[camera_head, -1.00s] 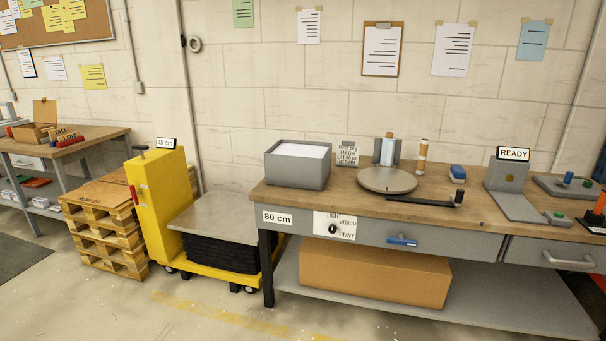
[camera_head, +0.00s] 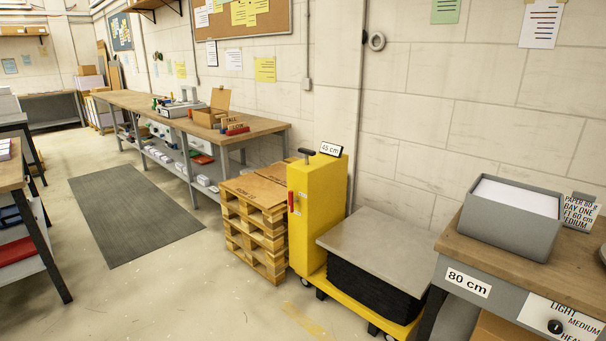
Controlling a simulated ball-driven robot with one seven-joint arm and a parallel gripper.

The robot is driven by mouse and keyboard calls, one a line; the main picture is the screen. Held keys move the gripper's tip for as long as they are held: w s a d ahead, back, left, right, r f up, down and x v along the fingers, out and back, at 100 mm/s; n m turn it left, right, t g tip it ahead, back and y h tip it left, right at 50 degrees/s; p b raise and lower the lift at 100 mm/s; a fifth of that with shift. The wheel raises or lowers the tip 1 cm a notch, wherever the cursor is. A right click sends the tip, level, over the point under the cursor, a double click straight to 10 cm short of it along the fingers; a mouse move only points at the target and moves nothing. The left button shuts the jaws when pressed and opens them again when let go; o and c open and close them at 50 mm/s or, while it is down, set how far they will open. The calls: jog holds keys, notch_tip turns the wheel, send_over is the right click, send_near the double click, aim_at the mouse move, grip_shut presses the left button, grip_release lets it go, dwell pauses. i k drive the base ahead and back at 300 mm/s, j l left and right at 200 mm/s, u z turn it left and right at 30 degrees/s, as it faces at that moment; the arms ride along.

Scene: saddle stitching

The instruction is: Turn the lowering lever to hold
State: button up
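A yellow lift table (camera_head: 317,222) stands between the pallets and the bench, with a "45 cm" sign (camera_head: 331,149) on top of its column. A red lever (camera_head: 291,213) is on the left face of the column, beside a small white label. A short dark-topped handle (camera_head: 305,154) sticks up from the column top. The lift's grey platform (camera_head: 378,242) sits low over a black bellows. I cannot tell which setting the red lever is at. My gripper is not in view.
Stacked wooden pallets (camera_head: 254,228) stand close to the left of the lift. A bench with a grey paper box (camera_head: 511,217) and an "80 cm" label is at the right. Open floor lies in front, with a dark mat (camera_head: 133,213) at the left.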

aim_at(290, 199)
jog(key=i+j+u, duration=0.1)
jog(key=i+u, duration=0.2)
jog(key=i, duration=0.2)
jog(key=i+u, duration=0.25)
jog(key=i, duration=0.2)
jog(key=i+j+z, duration=0.15)
jog(key=i, duration=0.35)
jog(key=i+j+z, duration=0.2)
jog(key=i+j, duration=0.2)
jog(key=i+j+u, duration=0.1)
jog(key=i, duration=0.45)
jog(key=i+j, duration=0.2)
jog(key=i, duration=0.4)
jog(key=i+j+u, duration=0.15)
jog(key=i, duration=0.4)
